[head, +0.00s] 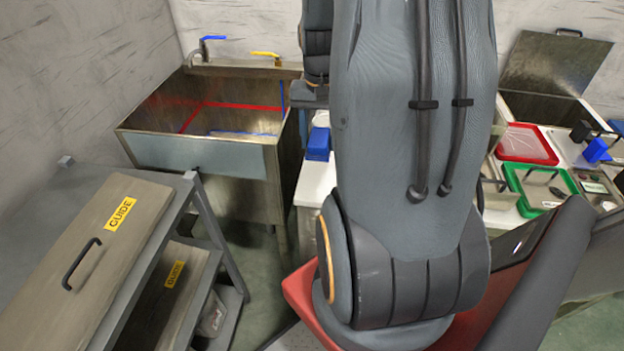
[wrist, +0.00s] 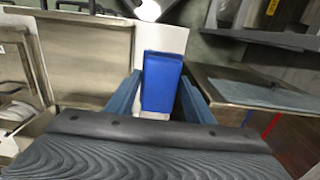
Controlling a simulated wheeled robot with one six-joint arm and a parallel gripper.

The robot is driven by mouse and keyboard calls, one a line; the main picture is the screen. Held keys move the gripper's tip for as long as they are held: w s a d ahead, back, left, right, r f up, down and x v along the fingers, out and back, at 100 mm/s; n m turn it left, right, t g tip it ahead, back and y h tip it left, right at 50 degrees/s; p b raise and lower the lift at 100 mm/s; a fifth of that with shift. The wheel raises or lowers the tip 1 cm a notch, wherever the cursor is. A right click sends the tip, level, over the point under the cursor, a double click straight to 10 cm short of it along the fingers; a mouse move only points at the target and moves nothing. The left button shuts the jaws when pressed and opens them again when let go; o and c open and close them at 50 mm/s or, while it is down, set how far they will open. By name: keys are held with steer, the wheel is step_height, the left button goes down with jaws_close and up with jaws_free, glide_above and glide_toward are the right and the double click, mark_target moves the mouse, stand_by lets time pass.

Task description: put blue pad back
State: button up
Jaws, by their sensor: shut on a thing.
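The blue pad (wrist: 162,82) is a blue block between the two fingers of my gripper (wrist: 160,100) in the wrist view. My gripper is shut on it, and a white surface (wrist: 165,38) shows behind it. In the head view a blue block (head: 318,144), which looks like the same pad, shows at the white counter (head: 316,182) just left of my arm. My gripper's fingers are hidden in the head view. I cannot tell whether the pad touches the counter.
A metal sink (head: 190,150) with blue and yellow taps stands left of the counter. A grey rack (head: 190,215) with panels marked GUIDE is at the front left. Red (head: 527,144) and green (head: 540,190) trays and a small blue item (head: 595,150) lie at the right.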

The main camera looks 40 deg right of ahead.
steer(key=shift+w+f, duration=0.2)
steer(key=shift+f, duration=0.15)
step_height(320, 180, down, 6)
steer(key=shift+d+r+p, duration=0.15)
steer(key=shift+r+p, duration=0.05)
steer(key=shift+p, duration=0.35)
steer(key=shift+f+p, duration=0.45)
steer(key=shift+f, duration=1.7)
steer(key=shift+f, duration=0.15)
steer(key=o, duration=1)
